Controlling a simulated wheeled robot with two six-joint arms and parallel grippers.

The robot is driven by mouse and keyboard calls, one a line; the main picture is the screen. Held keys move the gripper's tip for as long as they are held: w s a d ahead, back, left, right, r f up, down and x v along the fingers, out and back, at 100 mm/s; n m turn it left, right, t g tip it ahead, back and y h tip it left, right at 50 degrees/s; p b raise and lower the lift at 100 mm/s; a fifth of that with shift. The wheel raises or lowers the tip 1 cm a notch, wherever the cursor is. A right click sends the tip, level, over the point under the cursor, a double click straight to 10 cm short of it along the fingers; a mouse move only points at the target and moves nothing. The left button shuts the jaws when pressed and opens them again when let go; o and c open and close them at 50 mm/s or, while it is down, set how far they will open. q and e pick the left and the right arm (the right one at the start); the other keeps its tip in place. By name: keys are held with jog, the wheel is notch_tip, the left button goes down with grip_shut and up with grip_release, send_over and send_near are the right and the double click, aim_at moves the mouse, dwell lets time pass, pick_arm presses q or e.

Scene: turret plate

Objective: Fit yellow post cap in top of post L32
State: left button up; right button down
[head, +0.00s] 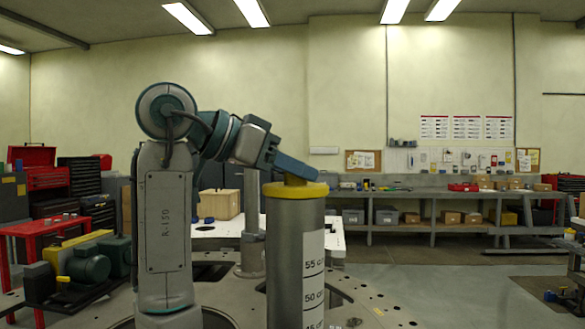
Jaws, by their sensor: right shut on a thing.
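A white scale on the post reads 55, 50 and 45; no L32 mark is readable. My right gripper (295,178) comes down from the upper left and is shut on the cap's top. Its fingertips are partly hidden against the cap. My left gripper is not in view.
A round turret plate (390,308) with holes and dark openings surrounds the post's lower part. A wooden box (220,204) stands on a white-topped table behind. A red table (40,230) and a green motor (90,265) are at left. A long workbench (440,195) runs along the back wall.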

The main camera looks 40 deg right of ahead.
jog(key=c, duration=1.3)
grip_release()
jog(key=shift+w+a+r, duration=0.2)
jog(key=shift+a, duration=0.2)
jog(key=p+v, duration=0.4)
jog(key=v, duration=0.6)
jog(key=shift+s, duration=0.1)
